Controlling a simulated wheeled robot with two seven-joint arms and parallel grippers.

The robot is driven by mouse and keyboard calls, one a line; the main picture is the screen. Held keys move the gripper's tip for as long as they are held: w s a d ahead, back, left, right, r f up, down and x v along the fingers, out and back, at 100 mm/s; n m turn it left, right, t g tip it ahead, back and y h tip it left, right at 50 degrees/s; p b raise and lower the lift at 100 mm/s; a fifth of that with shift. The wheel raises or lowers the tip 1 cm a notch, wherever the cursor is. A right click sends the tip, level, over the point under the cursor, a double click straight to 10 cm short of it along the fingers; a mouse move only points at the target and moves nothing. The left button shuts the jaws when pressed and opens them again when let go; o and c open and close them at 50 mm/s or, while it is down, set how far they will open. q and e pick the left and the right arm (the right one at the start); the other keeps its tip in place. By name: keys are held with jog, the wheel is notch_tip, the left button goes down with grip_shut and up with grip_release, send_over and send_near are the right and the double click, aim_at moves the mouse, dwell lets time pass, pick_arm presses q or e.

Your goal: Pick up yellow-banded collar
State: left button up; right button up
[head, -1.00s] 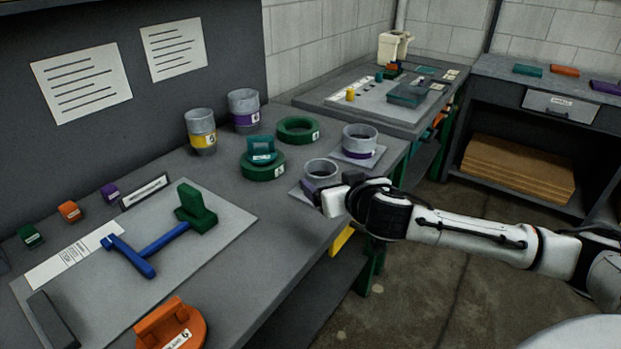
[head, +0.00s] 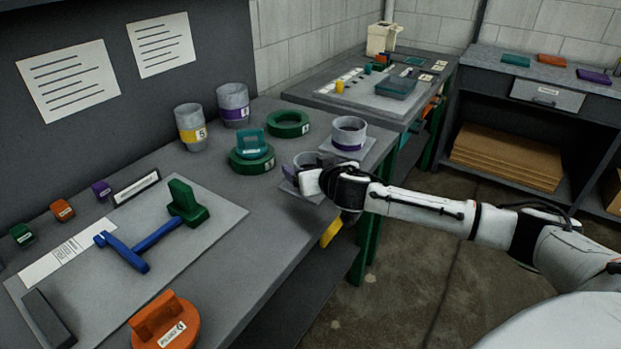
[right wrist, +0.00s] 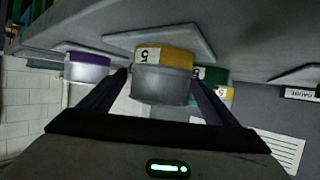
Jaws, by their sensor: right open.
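A grey collar (head: 308,158) stands on a square plate (head: 290,187) near the bench's front right edge, its lower part hidden behind my right gripper (head: 297,174) in the head view. In the right wrist view, which is upside down, this collar (right wrist: 163,82) shows a yellow band marked 5. My right gripper (right wrist: 160,80) is open, its dark fingers to either side of the collar; I cannot tell whether they touch it. Another yellow-banded collar (head: 191,128) stands at the back of the bench. My left gripper is not in view.
A purple-banded collar (head: 348,133) stands on a plate just behind. Green rings (head: 288,124) and (head: 251,163) lie to the left, one with a teal piece on it. A second purple-banded collar (head: 233,105) is at the back. A blue-handled tool (head: 150,246) lies front left.

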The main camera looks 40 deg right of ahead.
jog(key=c, duration=1.2)
